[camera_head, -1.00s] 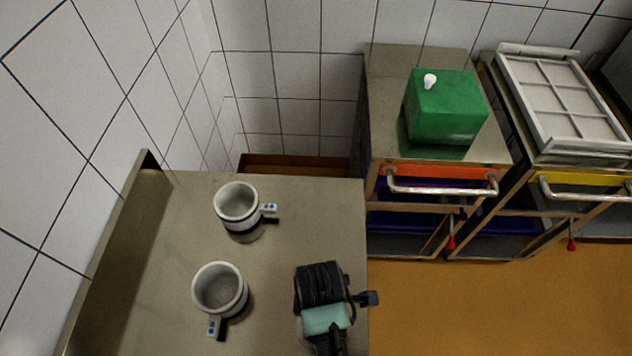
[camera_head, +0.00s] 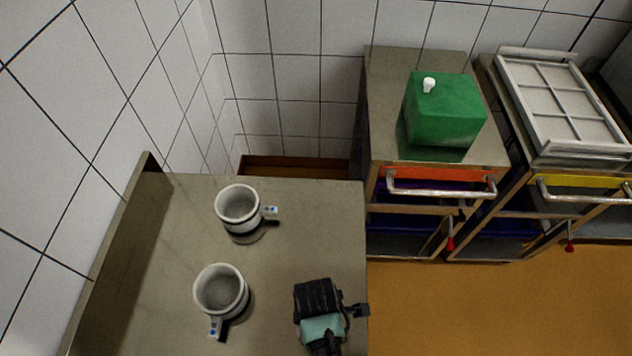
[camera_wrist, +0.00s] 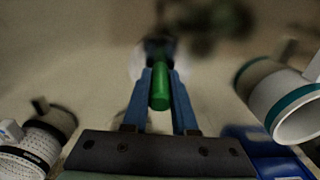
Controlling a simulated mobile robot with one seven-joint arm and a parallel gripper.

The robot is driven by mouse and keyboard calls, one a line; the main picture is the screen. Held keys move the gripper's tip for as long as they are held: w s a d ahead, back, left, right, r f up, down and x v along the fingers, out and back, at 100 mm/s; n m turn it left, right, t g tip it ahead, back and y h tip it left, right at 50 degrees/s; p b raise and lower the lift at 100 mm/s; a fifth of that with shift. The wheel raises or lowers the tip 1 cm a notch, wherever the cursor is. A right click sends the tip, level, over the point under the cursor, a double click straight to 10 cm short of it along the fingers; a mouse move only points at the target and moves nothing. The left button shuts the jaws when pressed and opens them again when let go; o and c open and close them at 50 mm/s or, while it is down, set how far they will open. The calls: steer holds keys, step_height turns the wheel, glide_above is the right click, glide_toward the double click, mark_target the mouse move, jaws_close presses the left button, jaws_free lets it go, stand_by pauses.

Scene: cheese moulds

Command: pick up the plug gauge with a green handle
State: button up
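The plug gauge's green handle (camera_wrist: 160,88) shows in the wrist view, pointing up towards the camera. Its far end runs into a dark, blurred part, with a pale round shape around it. My gripper (camera_wrist: 161,72) has its two blue fingers on either side of the handle, very close to it; whether they touch it is unclear. In the head view my gripper (camera_head: 318,298) is over the right front part of the steel table (camera_head: 170,260). The gauge is hidden there behind the gripper.
Two white handled cups stand on the table left of my gripper, one farther back (camera_head: 238,206) and one nearer (camera_head: 221,291). A green box (camera_head: 445,112) with a white knob sits on a steel cart to the right. A white gridded frame (camera_head: 562,100) lies farther right.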

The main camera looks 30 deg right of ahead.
jaws_close()
steer(key=shift+r, duration=0.1)
stand_by(1.1)
